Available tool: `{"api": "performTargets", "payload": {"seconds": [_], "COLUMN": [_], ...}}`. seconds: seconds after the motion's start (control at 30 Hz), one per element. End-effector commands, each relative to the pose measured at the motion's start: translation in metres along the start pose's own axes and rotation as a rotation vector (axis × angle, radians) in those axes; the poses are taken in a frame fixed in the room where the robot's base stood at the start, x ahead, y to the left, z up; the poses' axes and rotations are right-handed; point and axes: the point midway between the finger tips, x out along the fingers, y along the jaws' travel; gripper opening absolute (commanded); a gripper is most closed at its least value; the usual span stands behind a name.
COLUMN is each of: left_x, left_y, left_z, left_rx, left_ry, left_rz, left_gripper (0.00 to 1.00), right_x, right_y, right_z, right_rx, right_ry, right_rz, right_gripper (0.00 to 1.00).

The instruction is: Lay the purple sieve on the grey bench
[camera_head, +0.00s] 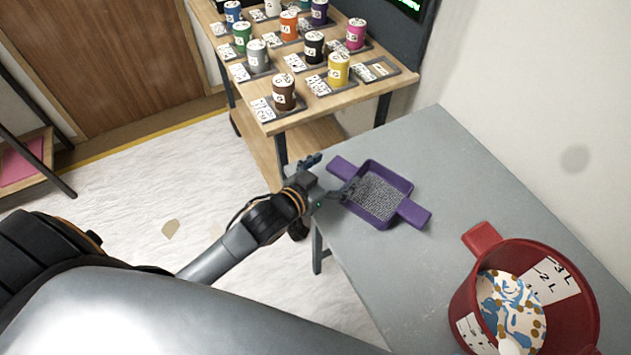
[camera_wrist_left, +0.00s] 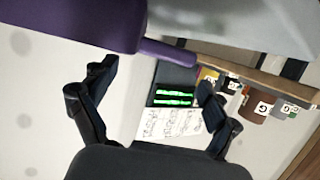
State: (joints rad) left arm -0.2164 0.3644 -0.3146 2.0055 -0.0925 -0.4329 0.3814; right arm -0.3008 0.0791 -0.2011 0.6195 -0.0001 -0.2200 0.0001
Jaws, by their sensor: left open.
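The purple sieve (camera_head: 377,196) with a grey mesh and two flat handles lies on the grey bench (camera_head: 375,270), near its far left edge. It also shows at the top left of the left wrist view (camera_wrist_left: 70,27). My left gripper (camera_head: 331,177) is open beside the sieve's left side, near its far-left handle. In the left wrist view, the open fingers (camera_wrist_left: 155,98) have nothing between them, and the purple sieve is off to one side. I cannot tell whether a fingertip touches the sieve. My right gripper is not in view.
A red bucket (camera_head: 462,305) with colourful contents stands at the bench's near right. A wooden table (camera_head: 345,92) with several labelled paint cans is behind the bench. The bench's middle and far right are clear. A wall borders the right.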

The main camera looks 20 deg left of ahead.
Motion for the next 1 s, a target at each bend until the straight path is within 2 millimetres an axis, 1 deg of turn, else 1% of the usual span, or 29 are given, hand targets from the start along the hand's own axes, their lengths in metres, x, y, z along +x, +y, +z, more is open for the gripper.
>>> {"api": "performTargets", "payload": {"seconds": [0.03, 0.2, 0.3, 0.4, 0.6, 1.0], "left_x": [-0.013, -0.050, -0.067, -0.077, -0.086, -0.086], "left_y": [0.000, 0.000, 0.000, 0.000, 0.000, 0.000], "left_z": [0.002, 0.002, 0.001, 0.001, 0.000, 0.000], "left_rx": [0.000, 0.000, 0.001, 0.001, 0.001, 0.001], "left_ry": [-0.002, -0.002, -0.001, 0.000, 0.001, 0.001], "left_rz": [0.000, 0.000, 0.000, -0.001, 0.000, -0.001], "left_gripper": [0.88, 0.88, 0.88, 0.88, 0.88, 0.88], "right_x": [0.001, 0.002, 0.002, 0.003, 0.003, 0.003], "right_y": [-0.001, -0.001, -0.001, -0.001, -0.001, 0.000], "right_z": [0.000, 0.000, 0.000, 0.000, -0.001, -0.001], "right_rx": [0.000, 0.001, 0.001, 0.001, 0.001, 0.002], "right_ry": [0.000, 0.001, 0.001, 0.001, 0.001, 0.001], "right_rz": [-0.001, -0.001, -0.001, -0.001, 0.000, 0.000], "right_gripper": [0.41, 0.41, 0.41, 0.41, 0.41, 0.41]}}
